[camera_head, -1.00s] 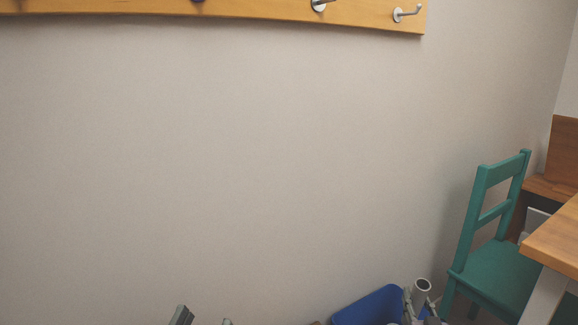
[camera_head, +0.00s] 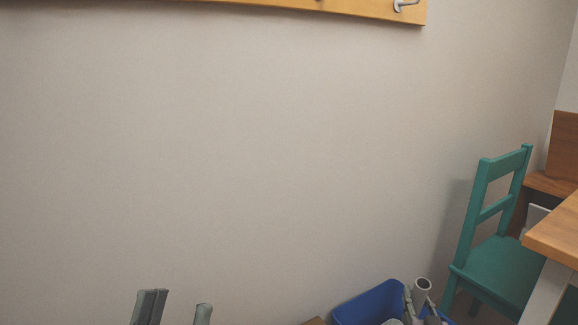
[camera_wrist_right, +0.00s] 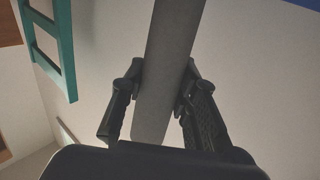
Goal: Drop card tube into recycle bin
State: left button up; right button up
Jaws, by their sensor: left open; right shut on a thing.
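The card tube (camera_head: 422,286) is a grey, hollow cylinder standing roughly upright at the bottom right of the head view. My right gripper (camera_head: 421,303) is shut on it. In the right wrist view the tube (camera_wrist_right: 168,75) runs between both fingers of my right gripper (camera_wrist_right: 163,88). The blue recycle bin (camera_head: 368,303) is at the bottom of the head view, just left of and partly behind the tube and gripper; its lower part is cut off. My left gripper (camera_head: 175,308) is open and empty at the bottom left, with only its fingertips showing.
A teal chair (camera_head: 491,255) stands right of the bin. A wooden table (camera_head: 556,238) is at the right edge. A plain wall fills the middle, with a wooden hook rail (camera_head: 372,9) at the top.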

jog(key=o, duration=1)
jog(key=s, duration=0.4)
jog(key=s+a, duration=0.1)
jog(key=s, duration=0.7)
jog(key=shift+a, duration=0.15)
